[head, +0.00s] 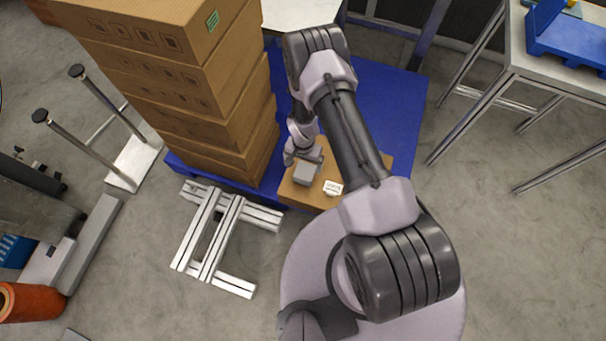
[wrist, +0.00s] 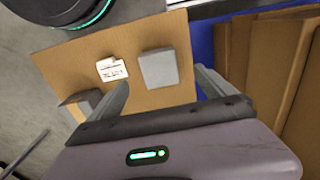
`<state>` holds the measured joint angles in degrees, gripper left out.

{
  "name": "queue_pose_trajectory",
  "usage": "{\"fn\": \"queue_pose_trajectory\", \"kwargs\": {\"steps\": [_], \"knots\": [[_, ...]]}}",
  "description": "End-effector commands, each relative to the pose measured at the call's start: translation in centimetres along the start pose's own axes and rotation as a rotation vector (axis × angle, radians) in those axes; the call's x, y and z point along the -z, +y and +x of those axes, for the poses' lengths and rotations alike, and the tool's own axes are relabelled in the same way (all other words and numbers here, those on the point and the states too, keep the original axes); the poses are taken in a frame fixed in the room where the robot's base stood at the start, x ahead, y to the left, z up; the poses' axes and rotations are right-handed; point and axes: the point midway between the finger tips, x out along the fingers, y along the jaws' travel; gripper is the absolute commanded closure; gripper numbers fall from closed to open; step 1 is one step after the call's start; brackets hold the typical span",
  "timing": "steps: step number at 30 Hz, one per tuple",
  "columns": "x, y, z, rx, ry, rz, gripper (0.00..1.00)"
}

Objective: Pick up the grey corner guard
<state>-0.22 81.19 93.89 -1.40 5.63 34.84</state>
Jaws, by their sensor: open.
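The grey corner guard (head: 307,174) appears as a small, blocky light-grey piece on top of a cardboard box (head: 298,195). In the wrist view the grey corner guard (wrist: 158,69) lies just beyond my fingertips, roughly in line with the space between them. My gripper (wrist: 163,84) is open and empty, with one finger toward each side. In the head view my gripper (head: 303,156) is just behind the grey piece, partly hidden by my arm. A second grey angular piece (wrist: 80,103) lies by my left finger in the wrist view, partly hidden.
A white label (head: 333,187) is on the box beside the guard. The box sits on a blue pallet (head: 400,115). Tall stacked cartons (head: 185,75) stand close on the left. A metal frame (head: 220,235) lies on the floor in front. A table (head: 545,55) stands right.

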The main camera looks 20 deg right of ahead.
Motion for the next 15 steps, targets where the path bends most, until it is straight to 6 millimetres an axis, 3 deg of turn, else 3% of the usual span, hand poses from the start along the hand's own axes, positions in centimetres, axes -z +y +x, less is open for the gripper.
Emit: {"fn": "queue_pose_trajectory", "kwargs": {"steps": [1,3,10,15], "knots": [[0.0,0.0,1.9,0.000,-0.001,0.000,0.06],[0.0,0.0,3.2,0.000,0.000,0.000,0.06],[0.0,0.1,5.4,0.000,0.000,0.000,0.06],[0.0,0.3,9.0,0.000,0.000,0.000,0.06]]}}
